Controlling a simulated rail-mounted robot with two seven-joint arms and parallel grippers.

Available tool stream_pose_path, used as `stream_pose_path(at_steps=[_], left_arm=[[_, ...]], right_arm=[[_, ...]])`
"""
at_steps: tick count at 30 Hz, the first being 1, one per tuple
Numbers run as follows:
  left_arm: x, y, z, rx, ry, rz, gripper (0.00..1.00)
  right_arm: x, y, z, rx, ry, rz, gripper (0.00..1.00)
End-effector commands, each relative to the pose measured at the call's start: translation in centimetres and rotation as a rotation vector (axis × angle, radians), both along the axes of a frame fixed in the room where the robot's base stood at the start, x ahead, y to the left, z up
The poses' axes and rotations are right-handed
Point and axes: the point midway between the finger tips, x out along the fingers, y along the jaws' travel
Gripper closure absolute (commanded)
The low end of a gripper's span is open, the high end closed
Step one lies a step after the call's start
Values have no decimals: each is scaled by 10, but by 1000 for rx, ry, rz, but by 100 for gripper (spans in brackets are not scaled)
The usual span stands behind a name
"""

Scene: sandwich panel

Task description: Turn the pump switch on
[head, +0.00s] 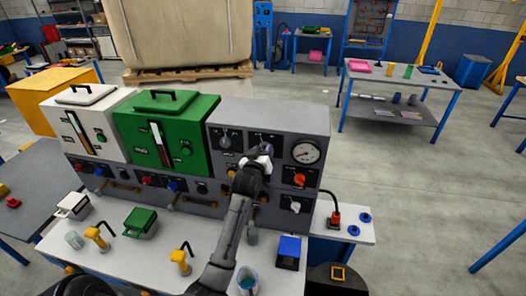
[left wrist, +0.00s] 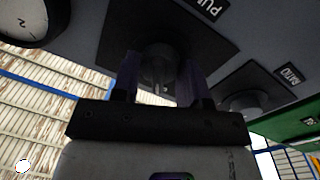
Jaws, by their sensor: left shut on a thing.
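The pump switch (left wrist: 158,62) is a dark round knob on a black plate, beside a label that partly reads "PU". It shows in the left wrist view, between the fingers of my left gripper (left wrist: 158,82). The fingers are closed on it from both sides. In the head view my left gripper (head: 262,152) is at the upper middle of the grey control panel (head: 235,114) and hides the switch. I cannot tell the exact angle of the knob. My right gripper does not show.
A ratio knob (head: 225,139) lies left of my gripper, and a round gauge (head: 306,152) lies right of it. Green (head: 190,107) and white (head: 82,95) units stand to the left. A beaker (head: 247,279) stands in front.

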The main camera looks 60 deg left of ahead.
Motion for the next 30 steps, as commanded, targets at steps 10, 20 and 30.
stream_pose_path(at_steps=[10,20,30], left_arm=[[0,0,5,167,183,-1,83],[0,0,4,381,412,-2,83],[0,0,3,568,610,-1,83]], right_arm=[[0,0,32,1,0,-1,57],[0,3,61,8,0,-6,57],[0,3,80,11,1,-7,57]])
